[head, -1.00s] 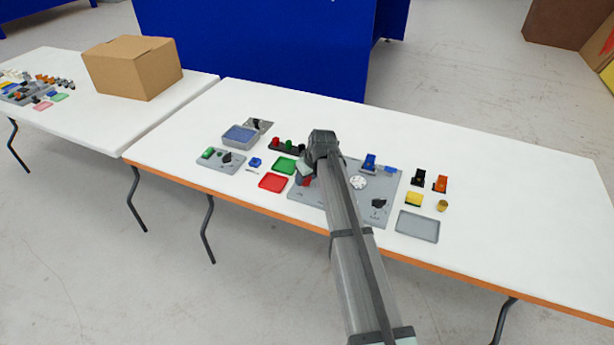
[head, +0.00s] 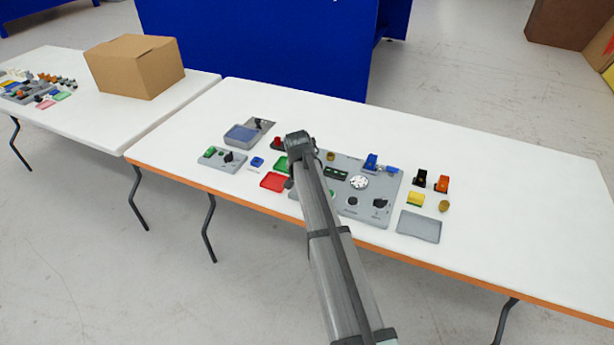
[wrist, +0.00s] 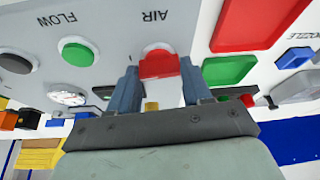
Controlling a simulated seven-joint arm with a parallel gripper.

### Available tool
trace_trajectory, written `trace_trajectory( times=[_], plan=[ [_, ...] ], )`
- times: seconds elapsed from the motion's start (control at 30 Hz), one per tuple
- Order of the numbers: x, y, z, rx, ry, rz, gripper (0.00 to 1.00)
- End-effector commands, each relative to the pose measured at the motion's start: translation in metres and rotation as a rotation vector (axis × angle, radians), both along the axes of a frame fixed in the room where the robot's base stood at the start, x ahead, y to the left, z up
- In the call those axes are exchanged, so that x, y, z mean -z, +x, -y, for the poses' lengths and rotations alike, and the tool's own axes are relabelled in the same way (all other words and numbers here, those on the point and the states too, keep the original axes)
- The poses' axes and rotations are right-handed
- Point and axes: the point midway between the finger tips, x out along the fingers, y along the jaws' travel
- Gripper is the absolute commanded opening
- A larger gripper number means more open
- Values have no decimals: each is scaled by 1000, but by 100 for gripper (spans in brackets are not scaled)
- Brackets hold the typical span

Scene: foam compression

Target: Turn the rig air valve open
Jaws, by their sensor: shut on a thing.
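In the wrist view, the red air valve (wrist: 158,66) stands on the grey rig panel (wrist: 108,20) beside the upside-down label AIR. My gripper (wrist: 157,78) has one blue-grey finger on each side of the red valve and is shut on it. How far the valve is turned cannot be told. In the head view, the grey rig (head: 337,207) lies on the white table, and my arm crosses its left part. My fingers and the valve are hidden there behind my arm.
A green FLOW knob (wrist: 78,52) and a white dial (head: 359,182) are on the rig. A red tray (head: 273,181) lies close to the rig's left. The table's far right is clear.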

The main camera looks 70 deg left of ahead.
Motion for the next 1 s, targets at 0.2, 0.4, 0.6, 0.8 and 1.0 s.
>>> trace_trajectory(
  times=[0.2, 0.4, 0.6, 0.8, 1.0],
  plan=[
    [0, -1, -1, 92, -1, -1, 18],
    [0, -1, -1, 131, 0, -2, 18],
    [0, -1, 0, 139, 0, -1, 18],
    [0, -1, 0, 139, 0, -2, 18],
    [0, -1, 0, 139, 0, -2, 63]
  ],
)
